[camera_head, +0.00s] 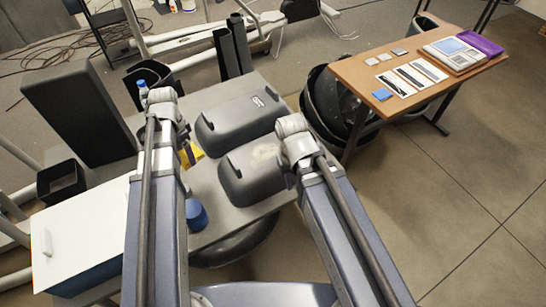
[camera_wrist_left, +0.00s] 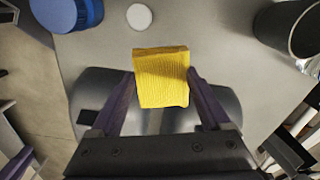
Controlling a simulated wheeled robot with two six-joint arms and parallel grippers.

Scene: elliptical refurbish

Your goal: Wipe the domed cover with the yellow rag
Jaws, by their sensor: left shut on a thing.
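Two dark grey domed covers lie on the grey workbench (camera_head: 235,210). The farther cover (camera_head: 235,118) carries a small label. The nearer cover (camera_head: 245,178) has a pale dusty patch on top and is partly hidden by my right arm. The yellow rag (camera_head: 196,153) shows just left of the nearer cover, partly hidden by my left arm. In the left wrist view my left gripper (camera_wrist_left: 160,82) is shut on the yellow rag (camera_wrist_left: 162,65), with a finger on each side, above the grey surface. My right gripper's fingers are hidden.
A blue round container (camera_head: 196,214) stands near the bench's front. A white box (camera_head: 85,235) and a tall dark block (camera_head: 75,112) stand at left. Dark tubes (camera_head: 233,52) stand behind. A wooden table (camera_head: 440,88) with cards and a device stands at right.

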